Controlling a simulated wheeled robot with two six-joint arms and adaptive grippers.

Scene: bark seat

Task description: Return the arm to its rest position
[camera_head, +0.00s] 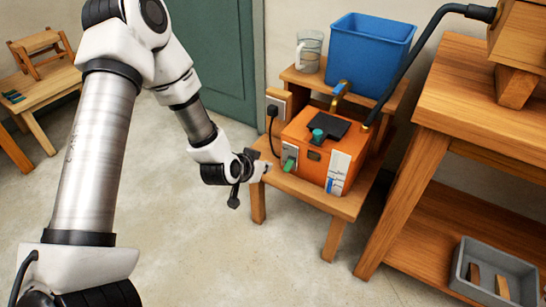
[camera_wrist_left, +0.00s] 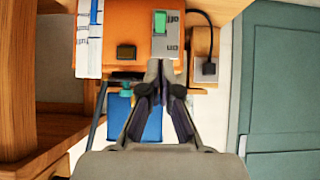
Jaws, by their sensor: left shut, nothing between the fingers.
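My left arm (camera_head: 100,150) reaches in from the left of the head view, bent at the elbow. Its gripper (camera_head: 261,168) is just left of the orange box (camera_head: 308,150) on the small wooden bench. The gripper is shut and empty. In the left wrist view the closed fingers (camera_wrist_left: 160,70) point at the box front (camera_wrist_left: 125,30), close to the plate with the green switch (camera_wrist_left: 160,22). Whether the fingertips touch the plate cannot be told. The green switch (camera_head: 288,164) also shows in the head view. My right gripper is not in view.
A blue bin (camera_head: 370,50) and a glass jug (camera_head: 309,52) stand on the bench's rear shelf. A black hose (camera_head: 415,50) arches to the box. A wooden workbench (camera_head: 480,95) with a grey tray (camera_head: 462,270) below stands at right. Open floor (camera_head: 220,260) lies in front.

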